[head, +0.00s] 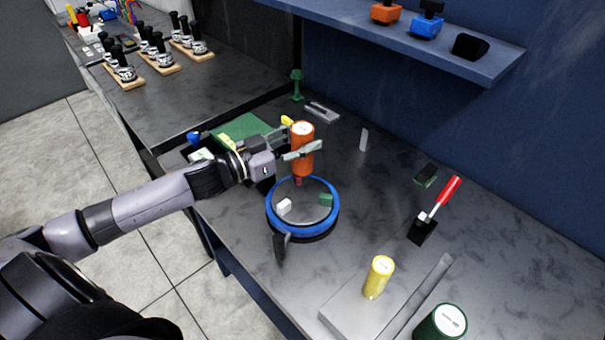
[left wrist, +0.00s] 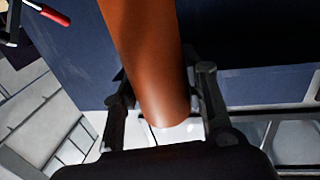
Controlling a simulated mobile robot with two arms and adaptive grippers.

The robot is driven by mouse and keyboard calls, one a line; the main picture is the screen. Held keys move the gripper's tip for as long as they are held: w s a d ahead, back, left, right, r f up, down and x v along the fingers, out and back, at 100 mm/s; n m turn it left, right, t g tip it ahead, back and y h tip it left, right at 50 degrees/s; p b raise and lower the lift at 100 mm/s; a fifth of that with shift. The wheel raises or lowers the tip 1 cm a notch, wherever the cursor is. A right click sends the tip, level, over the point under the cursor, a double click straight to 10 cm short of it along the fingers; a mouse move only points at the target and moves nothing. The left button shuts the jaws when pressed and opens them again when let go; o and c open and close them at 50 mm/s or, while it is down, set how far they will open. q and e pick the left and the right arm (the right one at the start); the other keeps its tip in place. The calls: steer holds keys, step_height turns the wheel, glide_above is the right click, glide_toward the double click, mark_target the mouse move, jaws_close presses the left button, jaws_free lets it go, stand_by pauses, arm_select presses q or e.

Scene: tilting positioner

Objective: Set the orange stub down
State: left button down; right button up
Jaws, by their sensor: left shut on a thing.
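My left gripper (head: 296,150) is shut on the orange stub (head: 303,168), a cylinder with a pale marked top. The stub looks roughly upright at the back edge of the round positioner (head: 272,213), which has a blue rim and a grey disc. I cannot tell whether its bottom touches anything. Small white (head: 284,206), green (head: 326,199) and red (head: 298,182) blocks sit on the disc; the red one is just under the stub. In the left wrist view the stub (left wrist: 150,60) runs between the fingers. My right gripper is not in view.
A yellow cylinder (head: 378,277) stands on a grey plate at the front, near a dark green cylinder (head: 440,324). A red-handled clamp (head: 440,200) stands to the right. A green mat (head: 243,128) lies behind my left gripper. A blue shelf (head: 440,50) overhangs the back.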

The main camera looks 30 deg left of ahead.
mark_target(303, 168)
arm_select(q)
step_height(303, 168, down, 8)
steer(key=shift+f+p, duration=0.25)
steer(key=shift+p, duration=0.05)
steer(key=shift+w+f+p, duration=0.1)
steer(key=shift+f+p, duration=0.35)
steer(key=shift+f, duration=0.5)
steer(key=shift+f, duration=0.1)
steer(key=shift+f, duration=0.1)
steer(key=c, duration=1)
jaws_free()
steer(key=shift+f, duration=0.1)
